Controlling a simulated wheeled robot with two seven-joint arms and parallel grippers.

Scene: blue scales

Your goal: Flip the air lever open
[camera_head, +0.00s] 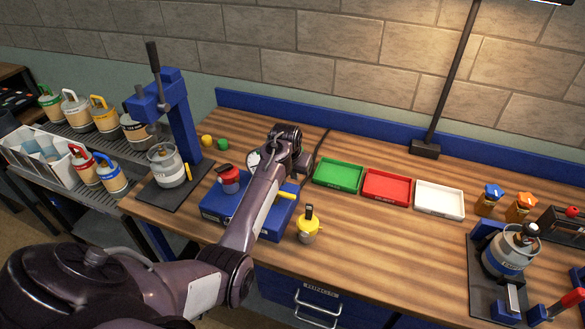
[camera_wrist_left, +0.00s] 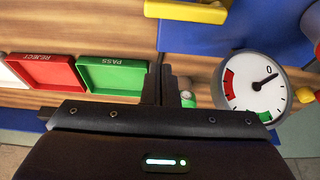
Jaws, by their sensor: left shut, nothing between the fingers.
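A blue box (camera_head: 275,222) stands on the bench, partly hidden behind my left arm. A yellow bar-shaped lever (camera_head: 287,194) sits on its right part; I take it for the air lever. The bar also shows at the top of the left wrist view (camera_wrist_left: 190,11), apart from the fingers. A round white gauge (camera_wrist_left: 257,88) with red and green bands reads near 0. My left gripper (camera_wrist_left: 160,82) is shut and empty, with the gauge to its right in that view. In the head view the gripper (camera_head: 285,138) is beyond the box; its fingertips are hard to make out.
Green (camera_head: 338,176), red (camera_head: 387,187) and white (camera_head: 439,200) trays lie to the right. A small yellow-topped canister (camera_head: 308,227) stands beside the box. A red-topped part (camera_head: 229,179) is on the box's left. A blue press (camera_head: 180,115) stands at left. The front middle of the bench is clear.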

